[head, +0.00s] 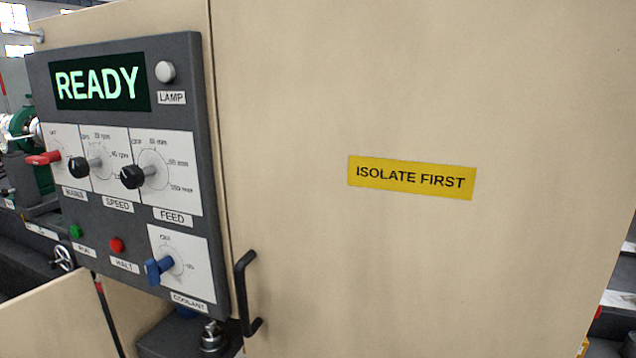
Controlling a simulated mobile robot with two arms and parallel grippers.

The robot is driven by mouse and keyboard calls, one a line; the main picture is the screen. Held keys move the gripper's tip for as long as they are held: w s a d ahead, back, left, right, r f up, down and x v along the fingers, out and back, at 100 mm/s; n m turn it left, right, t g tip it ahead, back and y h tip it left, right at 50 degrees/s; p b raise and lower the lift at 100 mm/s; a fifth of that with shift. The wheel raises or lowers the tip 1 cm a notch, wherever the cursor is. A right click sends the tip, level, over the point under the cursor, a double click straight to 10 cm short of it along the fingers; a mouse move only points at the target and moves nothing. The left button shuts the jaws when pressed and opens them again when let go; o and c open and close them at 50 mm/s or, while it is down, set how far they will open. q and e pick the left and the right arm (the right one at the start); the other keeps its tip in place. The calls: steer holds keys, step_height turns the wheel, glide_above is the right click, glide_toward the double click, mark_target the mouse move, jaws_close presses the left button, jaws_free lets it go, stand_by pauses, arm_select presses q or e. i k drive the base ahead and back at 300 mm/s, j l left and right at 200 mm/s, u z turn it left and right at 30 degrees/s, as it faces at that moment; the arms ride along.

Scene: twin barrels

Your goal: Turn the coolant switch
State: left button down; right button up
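The coolant switch (159,268) is a blue lever knob on a white plate at the lower right of the dark grey control panel (130,222). Its label (188,302) reads COOLANT. The plate has printed marks above and to the right of the knob. The knob's handle points to the lower left, toward the viewer; I cannot tell which mark it is set to. Neither of my grippers shows in the head view.
The panel has a READY display (101,82), a lamp (165,72), a red mains lever (44,158), black speed (79,167) and feed (133,177) knobs, and green (75,231) and red (117,245) buttons. A black door handle (245,293) juts out right of the switch.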

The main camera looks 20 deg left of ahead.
mark_target(154, 269)
steer(key=u, duration=1.55)
